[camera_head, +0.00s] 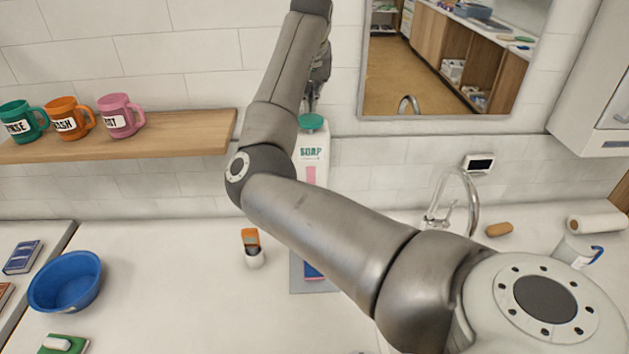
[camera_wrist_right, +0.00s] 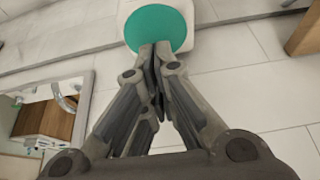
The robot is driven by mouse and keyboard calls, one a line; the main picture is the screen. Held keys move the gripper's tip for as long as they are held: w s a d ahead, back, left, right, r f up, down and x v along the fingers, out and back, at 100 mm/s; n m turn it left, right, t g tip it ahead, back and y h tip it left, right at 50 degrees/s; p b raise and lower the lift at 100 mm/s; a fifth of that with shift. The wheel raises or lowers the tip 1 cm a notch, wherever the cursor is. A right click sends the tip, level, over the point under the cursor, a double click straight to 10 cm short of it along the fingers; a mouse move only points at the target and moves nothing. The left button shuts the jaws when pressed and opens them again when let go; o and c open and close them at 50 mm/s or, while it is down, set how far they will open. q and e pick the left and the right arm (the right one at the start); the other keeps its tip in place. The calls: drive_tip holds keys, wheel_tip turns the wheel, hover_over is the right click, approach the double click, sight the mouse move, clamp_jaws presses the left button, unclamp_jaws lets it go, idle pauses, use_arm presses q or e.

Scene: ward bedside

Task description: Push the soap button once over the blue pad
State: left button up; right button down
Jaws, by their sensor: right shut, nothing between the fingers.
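The white soap dispenser (camera_head: 314,150) with a "SOAP" label is on the tiled wall, its lower part hidden behind my right arm. Its round green button (camera_head: 312,122) is on top, and the button also shows large in the right wrist view (camera_wrist_right: 157,28). My right gripper (camera_head: 312,104) is shut and empty, pointing down at the button. In the wrist view its fingertips (camera_wrist_right: 157,48) overlap the button's near edge; I cannot tell if they touch it. A blue pad (camera_head: 314,271) shows partly below the dispenser, mostly hidden by my arm. My left gripper is not in view.
A wooden shelf (camera_head: 180,138) with green, orange and pink mugs is to the left. A mirror (camera_head: 455,50) hangs at the right.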

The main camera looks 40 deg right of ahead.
wheel_tip(320, 180, up, 5)
drive_tip(key=shift+f, duration=0.15)
idle(0.8)
